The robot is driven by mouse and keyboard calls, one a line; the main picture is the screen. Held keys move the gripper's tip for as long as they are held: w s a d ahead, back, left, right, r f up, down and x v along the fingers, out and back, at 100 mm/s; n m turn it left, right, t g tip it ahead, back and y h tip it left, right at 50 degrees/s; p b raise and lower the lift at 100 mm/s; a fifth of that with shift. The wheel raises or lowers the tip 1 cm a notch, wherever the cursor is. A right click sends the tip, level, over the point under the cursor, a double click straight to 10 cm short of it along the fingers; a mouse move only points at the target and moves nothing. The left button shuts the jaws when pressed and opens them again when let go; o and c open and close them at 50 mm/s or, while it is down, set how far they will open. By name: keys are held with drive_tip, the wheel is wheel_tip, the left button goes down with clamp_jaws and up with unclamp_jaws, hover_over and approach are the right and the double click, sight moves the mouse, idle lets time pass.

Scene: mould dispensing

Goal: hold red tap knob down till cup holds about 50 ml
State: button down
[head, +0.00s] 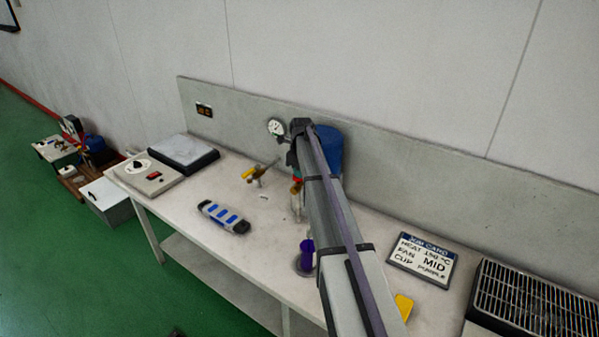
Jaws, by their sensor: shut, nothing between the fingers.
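The red tap knob (296,181) shows as a small red patch at the left edge of my arm, near the middle of the bench. My gripper (292,160) is the dark end of the arm, just above the red knob and shut on nothing. I cannot tell whether it touches the knob. A purple cup (306,246) stands on a round grey base (302,266) nearer the bench's front edge, partly hidden by my arm. Its inside and liquid level cannot be made out. The tap's spout is too small to tell.
A blue container (328,148) and round gauge (276,128) stand behind my arm. A yellow-handled tap (257,174) and blue-grey case (223,216) are left. A job card (424,258) reading "CUP PURPLE" and a metal grille (535,305) are right.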

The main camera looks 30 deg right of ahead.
wheel_tip(320, 180, up, 14)
drive_tip(key=p, duration=1.4)
drive_tip(key=shift+s+d, duration=0.15)
drive_tip(key=shift+s, duration=0.15)
